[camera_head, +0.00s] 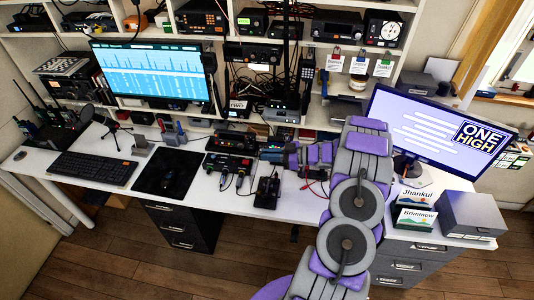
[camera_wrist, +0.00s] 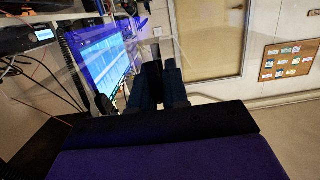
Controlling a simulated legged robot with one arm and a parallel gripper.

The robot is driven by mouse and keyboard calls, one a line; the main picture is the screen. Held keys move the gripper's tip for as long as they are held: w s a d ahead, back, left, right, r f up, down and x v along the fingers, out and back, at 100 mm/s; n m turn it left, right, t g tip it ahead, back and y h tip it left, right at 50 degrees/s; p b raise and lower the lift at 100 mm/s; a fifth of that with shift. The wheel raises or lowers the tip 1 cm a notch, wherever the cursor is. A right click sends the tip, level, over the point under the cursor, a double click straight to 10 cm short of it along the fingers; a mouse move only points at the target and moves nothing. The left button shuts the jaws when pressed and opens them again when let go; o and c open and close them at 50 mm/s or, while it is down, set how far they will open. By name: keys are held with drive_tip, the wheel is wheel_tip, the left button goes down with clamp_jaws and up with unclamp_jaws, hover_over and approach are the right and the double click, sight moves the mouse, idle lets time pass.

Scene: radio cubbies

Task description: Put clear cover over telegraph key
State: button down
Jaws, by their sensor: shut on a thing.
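My gripper (camera_head: 268,153) reaches leftward over the white desk, near the dark radio gear at its middle. In the wrist view its two dark fingers (camera_wrist: 160,75) are close together, shut on a see-through thing (camera_wrist: 150,48) with faint pale edges, which looks like the clear cover. The cover is hard to make out in the head view. A small black device (camera_head: 267,192) on the desk, just below my gripper in the picture, may be the telegraph key. It is too small to be sure. The key does not show in the wrist view.
A black mat (camera_head: 167,174) and keyboard (camera_head: 92,171) lie to the left. A radio unit with knobs and cables (camera_head: 229,165) stands left of the black device. A monitor (camera_head: 437,136), name cards (camera_head: 414,218) and a grey box (camera_head: 472,216) are at right.

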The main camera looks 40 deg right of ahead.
sight(267, 163)
drive_tip(key=shift+d+f, duration=0.15)
drive_tip(key=shift+f, duration=0.15)
drive_tip(key=shift+a+r, duration=0.2)
drive_tip(key=shift+a, duration=0.85)
drive_tip(key=shift+d+f, duration=0.25)
drive_tip(key=shift+d, duration=0.85)
drive_tip(key=shift+a, duration=0.8)
drive_tip(key=shift+d+f, duration=0.65)
drive_tip(key=shift+f, duration=0.3)
drive_tip(key=shift+a+f, duration=0.5)
drive_tip(key=shift+f, duration=0.1)
drive_tip(key=shift+d+f, duration=0.35)
drive_tip(key=shift+f, duration=0.4)
drive_tip(key=shift+a+f+b, duration=0.25)
drive_tip(key=shift+f+b, duration=0.1)
drive_tip(key=shift+f, duration=0.35)
drive_tip(key=shift+d+f+b, duration=0.1)
drive_tip(key=shift+f+b, duration=0.4)
drive_tip(key=shift+f, duration=1.3)
